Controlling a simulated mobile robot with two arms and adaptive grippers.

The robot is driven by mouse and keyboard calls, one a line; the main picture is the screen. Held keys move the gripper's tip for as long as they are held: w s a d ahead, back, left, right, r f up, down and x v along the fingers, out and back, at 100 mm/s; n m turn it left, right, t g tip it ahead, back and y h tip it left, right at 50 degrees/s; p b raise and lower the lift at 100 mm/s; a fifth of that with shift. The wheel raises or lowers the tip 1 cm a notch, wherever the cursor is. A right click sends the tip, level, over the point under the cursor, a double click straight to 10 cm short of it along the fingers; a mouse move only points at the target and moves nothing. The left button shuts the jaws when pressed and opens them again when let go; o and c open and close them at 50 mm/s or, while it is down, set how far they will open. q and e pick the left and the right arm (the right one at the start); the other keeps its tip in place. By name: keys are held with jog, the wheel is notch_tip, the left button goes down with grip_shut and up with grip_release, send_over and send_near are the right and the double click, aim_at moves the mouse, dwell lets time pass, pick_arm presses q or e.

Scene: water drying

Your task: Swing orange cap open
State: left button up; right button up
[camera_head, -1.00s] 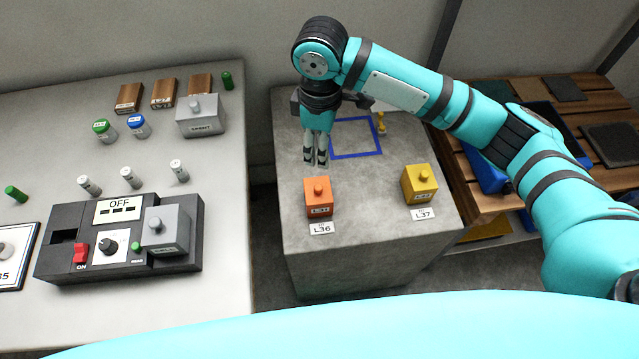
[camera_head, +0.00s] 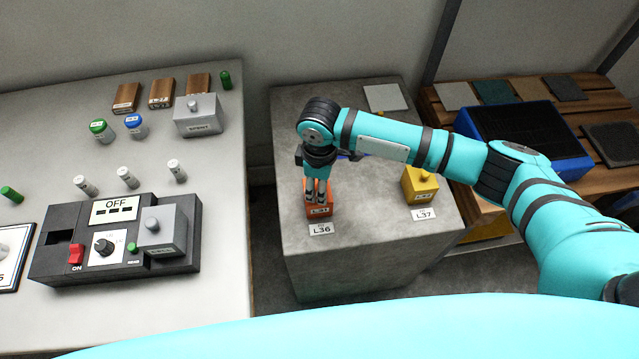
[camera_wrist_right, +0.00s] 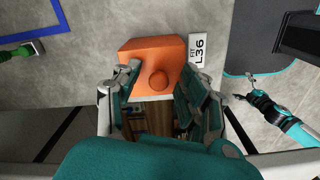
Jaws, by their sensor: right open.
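The orange cap (camera_head: 322,211), a box-shaped piece with a round knob, sits on the grey pedestal by the L36 label. In the right wrist view the orange cap (camera_wrist_right: 150,52) shows its top and knob. My right gripper (camera_head: 317,198) is above the cap and hides part of it in the head view. In the wrist view the right gripper (camera_wrist_right: 157,80) is open, with the knob between its fingers; I cannot tell whether they touch it. My left gripper (camera_wrist_right: 238,86) seems to show, small, at the right of the wrist view; its jaws are unclear.
A yellow box with a knob (camera_head: 421,185) stands to the right by label L37. A blue outline (camera_wrist_right: 50,22) marks the pedestal top behind the cap. The left table holds a switch panel (camera_head: 75,272), a grey block (camera_head: 199,121) and small vials. A slatted bench (camera_head: 600,102) is at right.

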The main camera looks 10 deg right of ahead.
jog(key=shift+c, duration=0.4)
grip_shut()
jog(key=shift+r, duration=0.1)
